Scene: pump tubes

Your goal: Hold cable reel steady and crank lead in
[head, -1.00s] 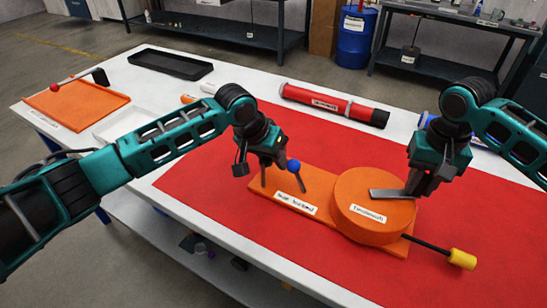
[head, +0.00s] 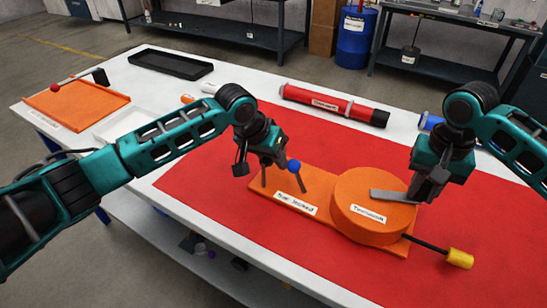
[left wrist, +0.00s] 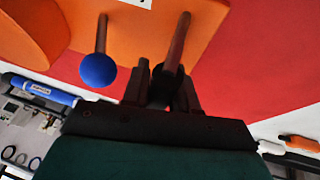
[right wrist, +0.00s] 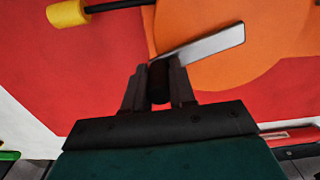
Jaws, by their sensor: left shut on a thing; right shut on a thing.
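The cable reel is a thick orange disc (head: 372,190) with a white label, on a long orange base plate (head: 285,197). A grey crank arm (head: 386,195) lies across its top; it also shows in the right wrist view (right wrist: 205,45). My right gripper (head: 425,192) is shut on the crank's dark grip (right wrist: 158,84) at the disc's right side. My left gripper (head: 268,162) is shut on a brown upright post (left wrist: 177,50) at the plate's left end. Beside it stands a lever with a blue ball (head: 293,166). A black lead (head: 425,244) with a yellow end (head: 460,258) sticks out at lower right.
The base sits on a red mat (head: 215,205) on a white table. Behind it lie a red tube (head: 335,104) and a partly hidden blue tube (head: 432,121). A black tray (head: 170,63) and an orange tray (head: 75,106) stand at the back left.

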